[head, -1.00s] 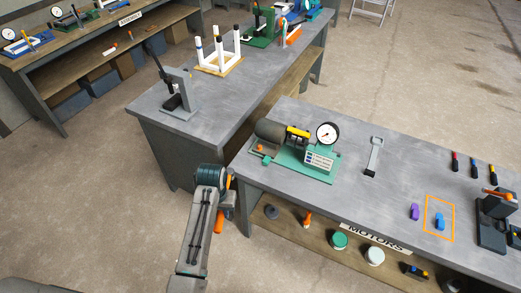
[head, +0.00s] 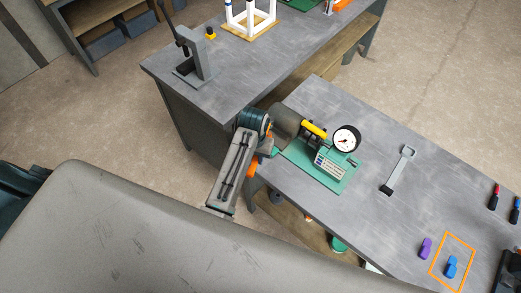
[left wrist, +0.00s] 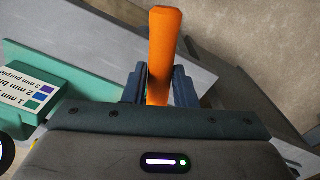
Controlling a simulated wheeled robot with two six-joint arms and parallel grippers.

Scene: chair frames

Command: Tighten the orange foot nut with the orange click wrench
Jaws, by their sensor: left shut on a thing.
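My left gripper (left wrist: 158,88) is shut on the orange handle of the click wrench (left wrist: 164,40), which stands out between its two fingers in the left wrist view. In the head view the wrench's orange handle (head: 252,168) shows beside my left arm, and the gripper (head: 265,149) is close to the left end of the motor rig. The rig has a green base (head: 338,184), a grey motor (head: 287,121), a yellow coupling (head: 313,131) and a dial gauge (head: 346,139). I cannot make out the orange foot nut apart from the wrench. The wrench's head is hidden. My right gripper is out of view.
A grey tool (head: 401,167) lies right of the rig on the bench (head: 376,137). Purple (head: 426,247) and blue (head: 451,264) pieces lie farther right, the blue one inside an orange outline. Another bench (head: 240,70) with a press stand (head: 197,62) is behind.

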